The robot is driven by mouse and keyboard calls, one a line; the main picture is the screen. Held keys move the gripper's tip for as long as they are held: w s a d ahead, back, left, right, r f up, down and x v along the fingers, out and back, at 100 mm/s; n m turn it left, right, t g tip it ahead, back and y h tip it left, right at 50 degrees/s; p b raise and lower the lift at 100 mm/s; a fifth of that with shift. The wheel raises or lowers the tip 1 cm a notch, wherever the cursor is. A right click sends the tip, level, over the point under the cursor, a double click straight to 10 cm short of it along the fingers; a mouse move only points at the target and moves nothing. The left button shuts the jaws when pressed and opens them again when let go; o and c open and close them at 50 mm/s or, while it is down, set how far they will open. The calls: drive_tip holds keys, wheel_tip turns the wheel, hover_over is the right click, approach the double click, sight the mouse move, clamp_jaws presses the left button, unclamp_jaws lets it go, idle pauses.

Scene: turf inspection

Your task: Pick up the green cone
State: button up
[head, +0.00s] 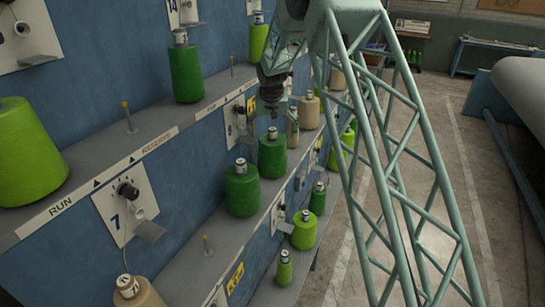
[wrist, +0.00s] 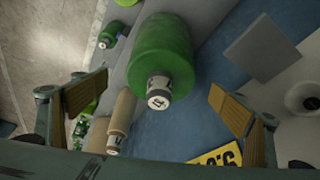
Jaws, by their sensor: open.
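Several green cones stand on the shelves, so I cannot tell from the pictures which one the task means. A dark green cone (head: 272,158) stands upright on the middle shelf, just below my gripper (head: 277,98). A green cone with a white-labelled tube end also fills the upper middle of the wrist view (wrist: 160,52); it looks like the same one. My gripper (wrist: 160,105) is open, with a tan-padded finger on each side of the view. The cone's tube end lies between the fingers in the picture; no contact shows.
Another dark green cone (head: 241,190) stands in front on the same shelf. Tan cones (head: 308,111) stand behind, also seen in the wrist view (wrist: 122,125). A blue panel with plates and a yellow tag (wrist: 215,158) borders the shelf. Open floor (head: 470,180) lies right.

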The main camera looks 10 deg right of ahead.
sight(272, 139)
drive_tip(key=shift+w+f, duration=0.1)
drive_tip(key=shift+f, duration=0.1)
idle(0.3)
drive_tip(key=shift+x, duration=2.45)
drive_tip(key=shift+w+r, duration=0.1)
drive_tip(key=shift+w, duration=0.05)
drive_tip(key=c, duration=1.5)
drive_tip(key=shift+r, duration=0.1)
drive_tip(key=shift+c, duration=1.1)
drive_tip(key=shift+w+r, duration=0.1)
drive_tip(key=shift+r, duration=0.05)
